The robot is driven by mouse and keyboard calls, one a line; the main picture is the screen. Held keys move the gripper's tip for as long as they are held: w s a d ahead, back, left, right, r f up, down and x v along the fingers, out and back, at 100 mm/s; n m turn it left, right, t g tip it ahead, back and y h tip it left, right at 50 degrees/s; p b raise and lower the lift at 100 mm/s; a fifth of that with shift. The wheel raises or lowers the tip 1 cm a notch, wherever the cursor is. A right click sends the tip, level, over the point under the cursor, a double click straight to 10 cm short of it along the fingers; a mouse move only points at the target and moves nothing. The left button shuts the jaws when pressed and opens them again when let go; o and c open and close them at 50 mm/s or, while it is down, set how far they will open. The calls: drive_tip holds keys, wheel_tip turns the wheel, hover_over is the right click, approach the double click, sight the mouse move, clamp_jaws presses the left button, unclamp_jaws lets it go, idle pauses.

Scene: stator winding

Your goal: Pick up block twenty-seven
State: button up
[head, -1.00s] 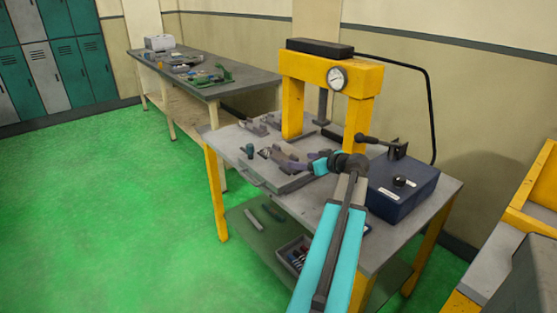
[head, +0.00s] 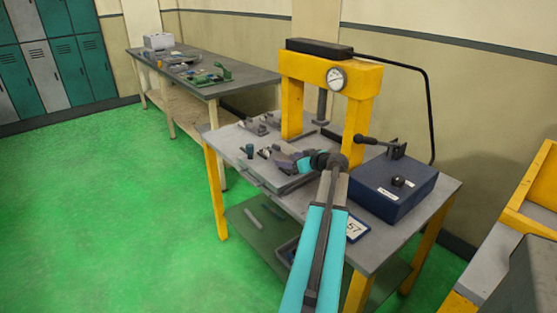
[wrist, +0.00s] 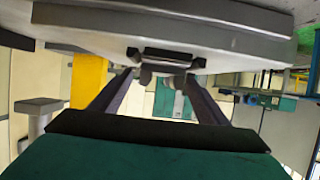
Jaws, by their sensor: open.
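My gripper (head: 290,160) is at the tray (head: 289,186) on the press table, partly hidden by my own wrist in the head view. In the wrist view the gripper (wrist: 158,84) is open, with its two dark fingers apart. A dark block-like part with grey rounded ends (wrist: 166,60) shows between the fingers at the tray edge; I cannot tell whether it is touched. Several small grey parts (head: 256,126) and a dark blue-green cylinder (head: 250,151) are on the tray. No number twenty-seven is legible, so I cannot tell which part is that block.
The yellow press (head: 353,128) with its gauge stands behind my wrist. A dark blue control box (head: 392,190) is to the right. A plate reading 57 (head: 355,229) lies on the table's front. A second bench (head: 225,88) holds other parts at the back left.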

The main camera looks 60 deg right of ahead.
sight(280, 156)
drive_tip(key=shift+w+d, duration=0.1)
drive_tip(key=shift+w, duration=0.35)
drive_tip(key=shift+p+x, duration=0.85)
drive_tip(key=shift+x, duration=1.35)
drive_tip(key=shift+r, duration=0.15)
drive_tip(key=shift+w, duration=0.1)
drive_tip(key=c, duration=1.6)
drive_tip(key=shift+r, duration=0.1)
drive_tip(key=shift+r+b, duration=0.45)
drive_tip(key=shift+r, duration=0.9)
drive_tip(key=s+a+b, duration=0.1)
drive_tip(key=s+a, duration=0.2)
drive_tip(key=a, duration=0.1)
drive_tip(key=s+a+r+b, duration=0.1)
drive_tip(key=s+a, duration=0.2)
drive_tip(key=a, duration=0.2)
drive_tip(key=s+a+r+b, duration=0.1)
drive_tip(key=s+a, duration=0.1)
drive_tip(key=a, duration=0.2)
drive_tip(key=shift+s+a, duration=0.25)
drive_tip(key=shift+s, duration=0.15)
drive_tip(key=shift+r, duration=0.1)
